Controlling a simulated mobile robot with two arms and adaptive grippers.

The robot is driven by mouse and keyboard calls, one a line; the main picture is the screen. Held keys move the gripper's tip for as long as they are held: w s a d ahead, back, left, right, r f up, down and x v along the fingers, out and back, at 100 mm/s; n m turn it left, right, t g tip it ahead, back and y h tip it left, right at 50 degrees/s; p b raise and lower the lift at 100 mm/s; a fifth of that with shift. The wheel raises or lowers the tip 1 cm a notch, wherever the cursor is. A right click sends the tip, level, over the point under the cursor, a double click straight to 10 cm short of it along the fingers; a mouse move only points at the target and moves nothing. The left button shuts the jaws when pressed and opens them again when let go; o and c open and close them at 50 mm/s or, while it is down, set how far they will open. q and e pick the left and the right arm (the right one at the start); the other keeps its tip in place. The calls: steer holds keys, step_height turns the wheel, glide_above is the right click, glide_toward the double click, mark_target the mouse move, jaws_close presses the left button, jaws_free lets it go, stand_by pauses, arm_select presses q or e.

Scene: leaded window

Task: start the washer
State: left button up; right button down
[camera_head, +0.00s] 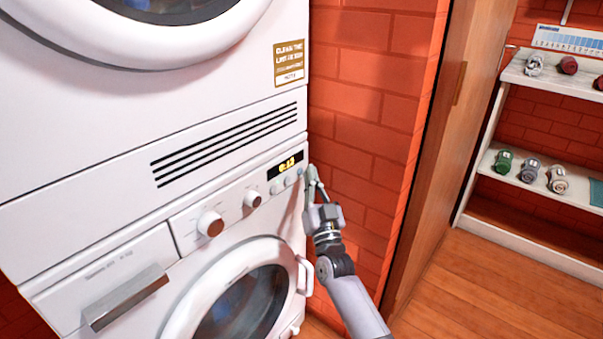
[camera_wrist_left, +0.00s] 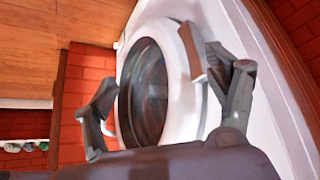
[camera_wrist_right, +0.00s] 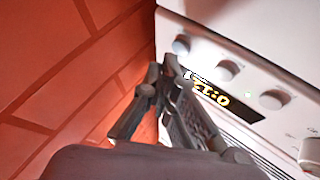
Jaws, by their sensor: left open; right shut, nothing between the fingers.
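The white washer (camera_head: 110,262) is the lower unit of a stack, with its round door (camera_head: 190,319) apparently shut. Its panel has a lit display (camera_head: 286,165) that seems to read 0:13, small buttons (camera_head: 290,180) below it, and two knobs (camera_head: 211,224) to the left. My right gripper (camera_head: 312,174) is shut and empty at the panel's right end, close to the buttons; I cannot tell whether it touches one. In the right wrist view the fingertips (camera_wrist_right: 163,65) are beside the lit display (camera_wrist_right: 211,93). My left gripper (camera_wrist_left: 152,72) is open and empty, facing the round door (camera_wrist_left: 183,128).
A second white machine (camera_head: 60,135) is stacked above the washer. A red brick wall (camera_head: 375,100) stands close on the right, beside a wooden partition (camera_head: 437,150). White shelves (camera_head: 545,185) hold several small items farther right. Wooden floor (camera_head: 490,285) is clear.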

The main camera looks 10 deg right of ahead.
arm_select(q)
steer(key=shift+w+d+r+t, duration=0.25)
steer(key=shift+w+t, duration=0.15)
steer(key=shift+w, duration=0.15)
arm_select(e)
steer(key=shift+w+a, duration=0.2)
steer(key=shift+w, duration=0.05)
